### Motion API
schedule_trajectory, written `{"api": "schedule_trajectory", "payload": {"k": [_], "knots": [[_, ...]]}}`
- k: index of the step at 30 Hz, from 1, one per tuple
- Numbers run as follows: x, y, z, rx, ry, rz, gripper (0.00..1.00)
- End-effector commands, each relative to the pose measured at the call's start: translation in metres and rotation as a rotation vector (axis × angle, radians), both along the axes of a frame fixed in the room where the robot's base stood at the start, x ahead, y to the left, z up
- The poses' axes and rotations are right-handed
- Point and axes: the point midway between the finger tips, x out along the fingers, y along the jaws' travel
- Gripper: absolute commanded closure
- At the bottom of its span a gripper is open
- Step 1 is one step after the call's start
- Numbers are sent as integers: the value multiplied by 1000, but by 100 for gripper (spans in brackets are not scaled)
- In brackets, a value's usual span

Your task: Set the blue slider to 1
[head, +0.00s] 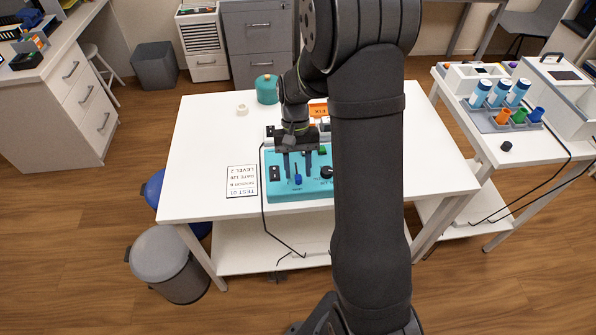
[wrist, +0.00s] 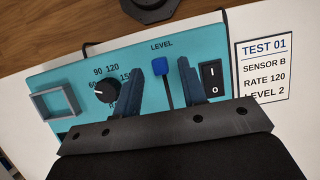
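The blue slider (head: 298,180) stands on the teal control panel (head: 318,192), near its front edge. In the wrist view, the blue slider (wrist: 158,65) sits at the end of a dark slot nearest the LEVEL label (wrist: 161,45). No scale numbers are readable beside it. My gripper (head: 297,173) points down over the panel. In the wrist view, my gripper (wrist: 157,66) is open, one finger on each side of the slider, with gaps visible on both sides. I cannot tell how far the fingertips are above the panel.
A black knob (wrist: 105,89) and a black rocker switch (wrist: 211,78) lie just outside the fingers. A printed card (head: 242,181) left of the panel reads LEVEL 2. A teal canister (head: 267,89) and a tape roll (head: 242,110) stand behind on the white table (head: 195,150).

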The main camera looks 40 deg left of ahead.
Motion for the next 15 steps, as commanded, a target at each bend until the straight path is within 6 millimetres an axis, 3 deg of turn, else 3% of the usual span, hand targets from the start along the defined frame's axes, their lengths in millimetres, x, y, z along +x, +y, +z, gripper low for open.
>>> {"api": "schedule_trajectory", "payload": {"k": [4, 14, 15], "knots": [[-4, -4, -12, -1, 1, 0, 62], [-4, -4, -14, 0, 0, 0, 62], [-4, -4, -14, 0, 0, 0, 70]]}}
